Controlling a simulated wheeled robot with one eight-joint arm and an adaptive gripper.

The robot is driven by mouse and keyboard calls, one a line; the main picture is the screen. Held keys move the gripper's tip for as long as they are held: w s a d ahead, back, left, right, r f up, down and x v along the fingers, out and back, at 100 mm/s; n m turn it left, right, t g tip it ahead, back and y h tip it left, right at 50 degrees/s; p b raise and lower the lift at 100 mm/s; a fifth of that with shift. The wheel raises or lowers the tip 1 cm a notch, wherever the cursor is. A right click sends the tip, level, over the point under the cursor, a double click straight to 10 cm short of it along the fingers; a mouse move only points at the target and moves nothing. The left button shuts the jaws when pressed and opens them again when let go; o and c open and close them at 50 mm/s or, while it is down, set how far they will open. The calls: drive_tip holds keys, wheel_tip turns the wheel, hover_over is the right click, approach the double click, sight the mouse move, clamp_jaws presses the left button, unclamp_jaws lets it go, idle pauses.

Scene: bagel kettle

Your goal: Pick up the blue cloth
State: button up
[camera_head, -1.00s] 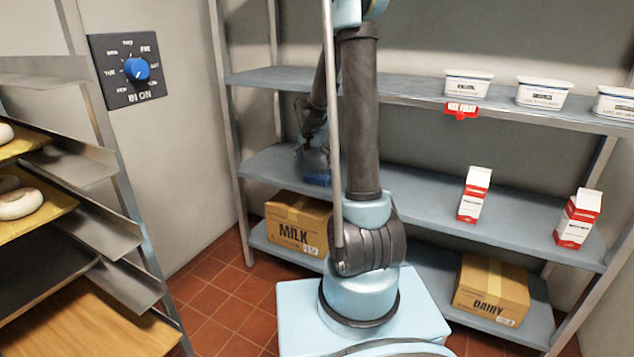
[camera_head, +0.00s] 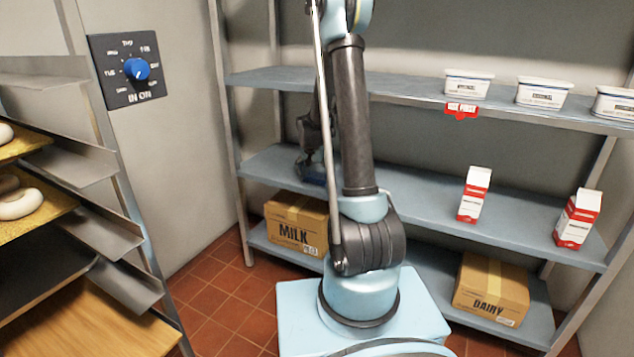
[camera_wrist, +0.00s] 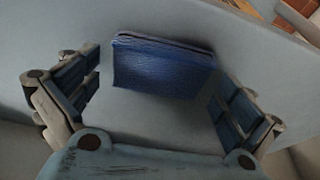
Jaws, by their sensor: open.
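The blue cloth (camera_wrist: 163,68) is a folded, textured blue block lying on a blue-grey shelf board. In the wrist view it sits between and just beyond the fingertips of my gripper (camera_wrist: 158,90). My gripper is open, with a finger on each side of the cloth and gaps to it. In the head view my gripper (camera_head: 312,168) is at the left part of the middle shelf (camera_head: 425,190), partly hidden behind my arm. The cloth shows there only as a dark blue patch that I cannot separate clearly from the gripper.
Two red-and-white cartons (camera_head: 474,194) (camera_head: 577,218) stand on the middle shelf to the right. White tubs (camera_head: 468,83) stand on the upper shelf above. A milk box (camera_head: 297,222) and a dairy box (camera_head: 491,288) are on the bottom shelf. A bagel rack (camera_head: 110,165) stands at left.

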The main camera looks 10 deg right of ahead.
drive_tip(key=shift+f, duration=0.4)
drive_tip(key=c, duration=0.8)
drive_tip(key=shift+c, duration=0.2)
drive_tip(key=shift+r, duration=0.9)
wheel_tip(320, 180, up, 2)
drive_tip(key=s+a, duration=1)
drive_tip(key=s, duration=0.4)
drive_tip(key=shift+s+a+f, duration=0.15)
drive_tip(key=shift+s+a, duration=0.05)
drive_tip(key=shift+a, duration=0.05)
